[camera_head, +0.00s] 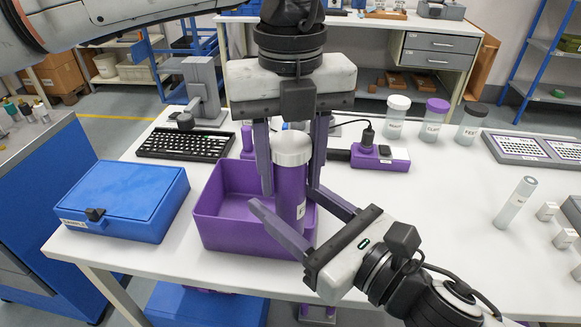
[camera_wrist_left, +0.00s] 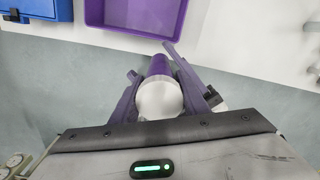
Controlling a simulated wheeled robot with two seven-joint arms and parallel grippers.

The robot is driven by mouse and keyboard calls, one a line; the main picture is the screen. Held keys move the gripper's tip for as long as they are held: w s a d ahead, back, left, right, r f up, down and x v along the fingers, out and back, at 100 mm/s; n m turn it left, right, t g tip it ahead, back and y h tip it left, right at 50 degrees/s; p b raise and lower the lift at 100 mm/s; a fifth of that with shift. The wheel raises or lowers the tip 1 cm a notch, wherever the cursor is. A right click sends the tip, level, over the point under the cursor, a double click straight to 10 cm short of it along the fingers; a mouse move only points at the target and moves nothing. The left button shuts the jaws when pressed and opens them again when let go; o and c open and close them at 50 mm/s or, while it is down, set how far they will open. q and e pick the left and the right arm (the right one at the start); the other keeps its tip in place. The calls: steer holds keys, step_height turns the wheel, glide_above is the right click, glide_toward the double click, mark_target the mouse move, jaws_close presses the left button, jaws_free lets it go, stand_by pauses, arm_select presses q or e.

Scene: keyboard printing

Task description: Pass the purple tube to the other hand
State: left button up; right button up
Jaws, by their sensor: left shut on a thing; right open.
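The purple tube (camera_head: 291,178) with a white cap stands upright in the air in front of the purple bin. My left gripper (camera_head: 291,186) comes down from above and is shut on the tube, one finger on each side. The tube's white cap (camera_wrist_left: 160,98) shows between the left fingers in the left wrist view, with the purple body beyond it. My right gripper (camera_head: 286,203) reaches in from the lower right. It is open, with its fingers on either side of the tube's lower part. I cannot tell whether they touch it.
The purple bin (camera_head: 222,228) is close behind the tube. A blue case (camera_head: 125,195) lies to the left and a black keyboard (camera_head: 186,145) behind. Several capped jars (camera_head: 435,120) stand at the back right. A clear tube (camera_head: 515,203) and small white blocks are at the right.

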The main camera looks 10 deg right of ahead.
steer(key=s+d+f+m+g+h, duration=0.1)
steer(key=s+f+m+g, duration=0.4)
steer(key=f, duration=0.6)
steer(key=s+d+f+m+g+h, duration=0.15)
steer(key=s+f+m+g, duration=0.3)
steer(key=f, duration=0.55)
steer(key=s+d+f+m+t+h, duration=0.1)
steer(key=d+f+m+h, duration=0.1)
steer(key=f+m, duration=0.4)
steer(key=s+d+f+m+t+h, duration=0.1)
steer(key=d+f+m, duration=0.4)
steer(key=m, duration=1)
steer(key=s+d+f+m+t+h, duration=0.2)
steer(key=f+m, duration=0.5)
steer(key=m, duration=0.4)
steer(key=shift+s+d+f+h, duration=0.2)
steer(key=shift+s+d+h, duration=0.2)
steer(key=shift+d, duration=0.65)
